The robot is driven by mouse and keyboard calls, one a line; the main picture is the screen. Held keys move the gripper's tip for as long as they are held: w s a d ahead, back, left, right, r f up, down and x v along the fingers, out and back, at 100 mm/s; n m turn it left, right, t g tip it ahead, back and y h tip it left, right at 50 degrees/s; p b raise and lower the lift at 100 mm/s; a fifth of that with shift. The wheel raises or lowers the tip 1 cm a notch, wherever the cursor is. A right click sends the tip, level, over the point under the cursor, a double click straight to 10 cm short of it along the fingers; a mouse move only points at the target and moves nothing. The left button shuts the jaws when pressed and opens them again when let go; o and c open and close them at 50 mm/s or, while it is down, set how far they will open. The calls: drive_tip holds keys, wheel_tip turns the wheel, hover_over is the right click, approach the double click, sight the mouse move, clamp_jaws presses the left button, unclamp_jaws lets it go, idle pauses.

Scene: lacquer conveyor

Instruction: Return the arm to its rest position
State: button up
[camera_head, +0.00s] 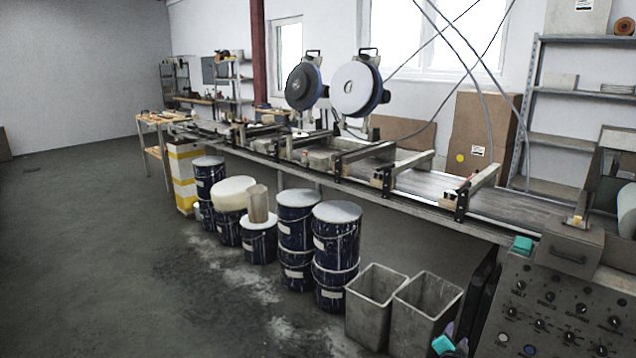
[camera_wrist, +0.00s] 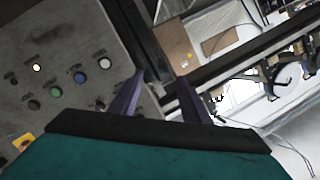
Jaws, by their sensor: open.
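My gripper (camera_wrist: 162,76) shows in the wrist view with its two dark purple fingers spread apart. Nothing shows between the fingertips. The teal and black part of my gripper fills the bottom of that view. A grey control panel (camera_wrist: 62,60) with coloured buttons and knobs lies at the left of the wrist view, close beside the left finger. The panel also stands at the lower right of the head view (camera_head: 550,310). Small teal and purple parts show beside and above the panel in the head view; I cannot tell how they join.
A long conveyor (camera_head: 430,185) runs along the wall, with two round discs (camera_head: 356,88) above it. Blue drums (camera_head: 336,238) and two open grey bins (camera_head: 425,310) stand in front. A metal shelf (camera_head: 570,140) is at the right. The floor (camera_head: 110,250) at the left is clear.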

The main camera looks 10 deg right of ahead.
drive_tip(key=s+a+f+n+g+y, duration=0.1)
drive_tip(key=a+f+n+y, duration=0.2)
drive_tip(key=a+f, duration=0.55)
drive_tip(key=s+a+f+n+g+y, duration=0.1)
drive_tip(key=a+f+n+y, duration=0.25)
drive_tip(key=a, duration=0.95)
drive_tip(key=a+f+n+y, duration=0.25)
drive_tip(key=a+f, duration=0.45)
drive_tip(key=a, duration=0.4)
drive_tip(key=s+a+f+n+g+y, duration=0.1)
drive_tip(key=s+a+f+n+g, duration=0.3)
drive_tip(key=s+a, duration=0.5)
drive_tip(key=s+a+f+n+g+y, duration=0.1)
drive_tip(key=s+a+f+g, duration=0.45)
drive_tip(key=s, duration=0.75)
drive_tip(key=s+d+n+g, duration=0.1)
drive_tip(key=s+d+g, duration=0.1)
drive_tip(key=s, duration=0.5)
drive_tip(key=s+d+r+g+h, duration=0.1)
drive_tip(key=s+d+g, duration=0.1)
drive_tip(key=s, duration=0.5)
drive_tip(key=shift+s+d+n+g, duration=0.15)
drive_tip(key=shift+d+n+g, duration=0.2)
drive_tip(key=shift+g, duration=0.3)
drive_tip(key=shift+a, duration=0.15)
drive_tip(key=shift+c, duration=0.2)
